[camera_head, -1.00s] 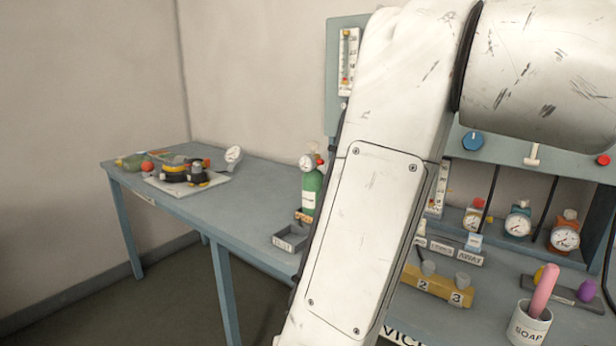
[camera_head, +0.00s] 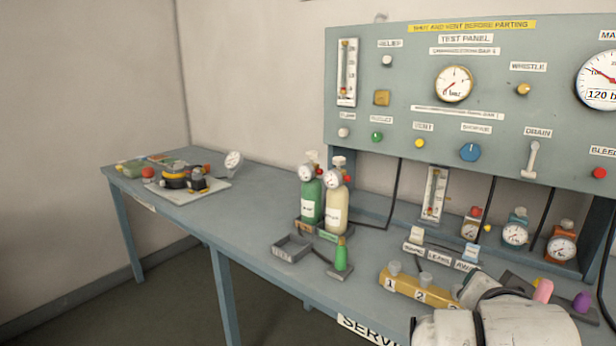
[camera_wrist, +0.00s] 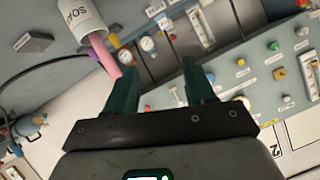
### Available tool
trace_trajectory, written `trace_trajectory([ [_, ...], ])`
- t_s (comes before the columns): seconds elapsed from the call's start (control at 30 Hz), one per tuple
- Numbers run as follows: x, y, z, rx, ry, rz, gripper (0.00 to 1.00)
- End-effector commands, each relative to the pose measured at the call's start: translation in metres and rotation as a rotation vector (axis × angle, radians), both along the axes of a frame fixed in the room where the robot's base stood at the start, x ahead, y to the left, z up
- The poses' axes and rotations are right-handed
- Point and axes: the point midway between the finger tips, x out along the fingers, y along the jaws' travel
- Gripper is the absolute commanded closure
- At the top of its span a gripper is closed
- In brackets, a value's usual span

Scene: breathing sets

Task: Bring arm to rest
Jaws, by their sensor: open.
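My gripper (camera_wrist: 160,88) shows in the wrist view with its two dark green fingers apart and nothing between them. In the head view my white arm is low at the bottom right, in front of the bench, and the gripper's fingers are not visible there. In the wrist view the test panel (camera_wrist: 262,75) lies beyond the fingers. A white soap cup (camera_wrist: 82,18) with a pink object (camera_wrist: 104,55) appears close to the left finger in that view; I cannot tell whether they touch.
The blue-grey bench (camera_head: 250,215) holds a green cylinder (camera_head: 310,200) and a cream cylinder (camera_head: 337,208). A yellow numbered block (camera_head: 420,290) stands near my arm. A tray with a black and yellow apparatus (camera_head: 180,180) lies at the far left. The bench's left middle is clear.

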Motion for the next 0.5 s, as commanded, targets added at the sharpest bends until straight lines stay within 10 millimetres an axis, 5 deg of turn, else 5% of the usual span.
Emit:
trace_trajectory([
  [0.27,-0.085,-0.023,-0.143,-0.100,0.457,0.220,0.46],
  [0.5,-0.201,-0.020,-0.241,-0.073,0.816,0.465,0.46],
])
